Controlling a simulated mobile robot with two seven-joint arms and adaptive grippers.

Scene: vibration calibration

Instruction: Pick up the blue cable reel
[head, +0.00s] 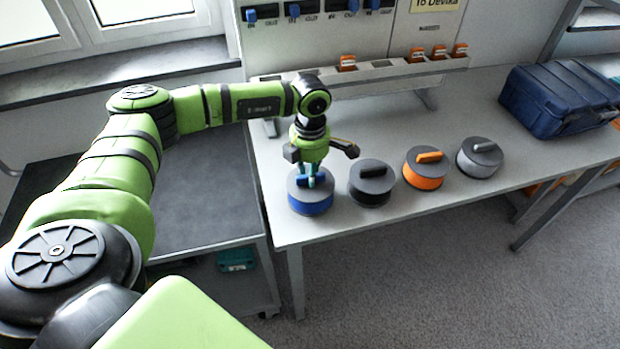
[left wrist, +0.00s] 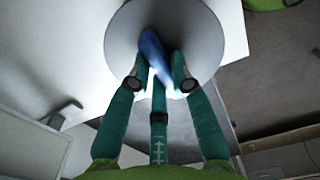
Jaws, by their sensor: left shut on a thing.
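The blue cable reel (head: 310,205) has a dark grey top and a blue handle, and stands at the near left end of the grey table. My left gripper (head: 311,176) is directly above it, pointing down, with its fingers at the handle. In the left wrist view, the green fingers (left wrist: 158,82) are shut on the blue handle (left wrist: 153,50) from both sides. The reel's round grey top (left wrist: 190,25) fills the upper middle there. The reel appears to rest on the table; a small gap beneath cannot be ruled out. My right gripper is not in view.
A black reel (head: 371,185), an orange reel (head: 424,170) and a grey reel (head: 479,158) stand in a row to the right. A dark blue case (head: 562,98) lies farther right. A rack with orange-handled items (head: 347,63) runs along the back. The table's front edge (head: 400,207) is close.

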